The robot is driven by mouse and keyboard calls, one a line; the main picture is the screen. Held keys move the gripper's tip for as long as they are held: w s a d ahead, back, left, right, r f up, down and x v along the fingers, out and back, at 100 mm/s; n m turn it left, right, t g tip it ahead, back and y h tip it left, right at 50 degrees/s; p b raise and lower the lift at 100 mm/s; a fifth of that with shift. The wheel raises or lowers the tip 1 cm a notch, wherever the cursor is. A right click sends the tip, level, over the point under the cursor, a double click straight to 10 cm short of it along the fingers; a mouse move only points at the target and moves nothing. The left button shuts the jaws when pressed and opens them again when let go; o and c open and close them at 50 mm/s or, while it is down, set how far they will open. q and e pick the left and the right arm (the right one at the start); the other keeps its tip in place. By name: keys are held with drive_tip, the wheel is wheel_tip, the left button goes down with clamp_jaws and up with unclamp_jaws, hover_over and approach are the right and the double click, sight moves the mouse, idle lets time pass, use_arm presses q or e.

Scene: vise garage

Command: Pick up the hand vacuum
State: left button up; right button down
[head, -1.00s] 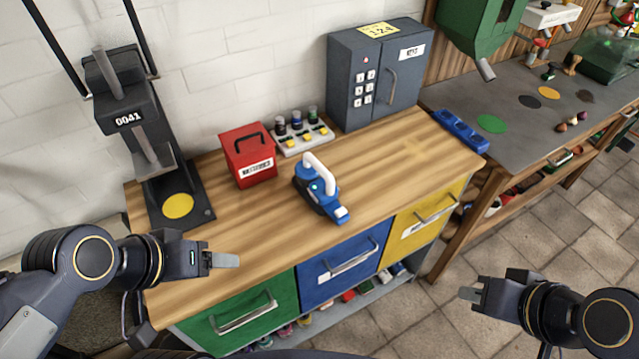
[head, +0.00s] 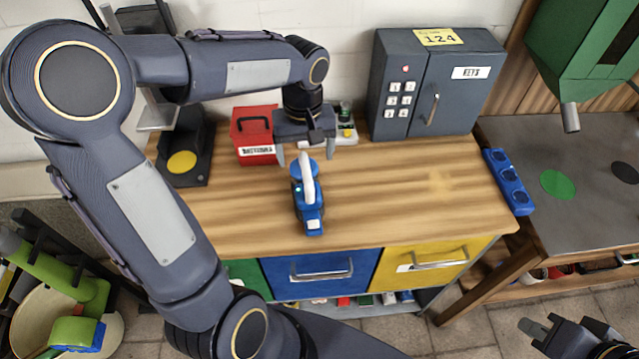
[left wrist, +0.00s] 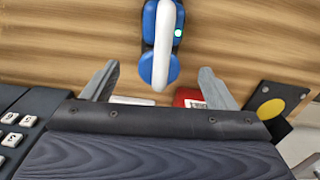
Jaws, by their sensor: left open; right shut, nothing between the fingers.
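The hand vacuum (head: 308,207) is blue with a white handle and a small green light. It lies on the wooden workbench top (head: 410,195). My left gripper (head: 306,160) is open and empty above the vacuum's rear end, pointing down. In the left wrist view, the vacuum (left wrist: 148,70) shows between and beyond the two spread fingers of the left gripper (left wrist: 157,85), with its white handle running lengthwise; the fingers appear apart from it. My right gripper (head: 538,328) is shut and empty at the lower right, away from the bench.
A red box (head: 254,132) and a rack with bottles (head: 345,133) stand behind the vacuum, partly hidden by my left arm. A grey keypad cabinet (head: 435,85) is at the back right. A blue socket strip (head: 508,182) lies at the right edge.

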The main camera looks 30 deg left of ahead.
sight(306, 173)
use_arm(q)
wheel_tip(306, 173, down, 7)
drive_tip(key=shift+s+r+p, duration=0.1)
drive_tip(key=shift+p, duration=0.4)
clamp_jaws()
idle(0.4)
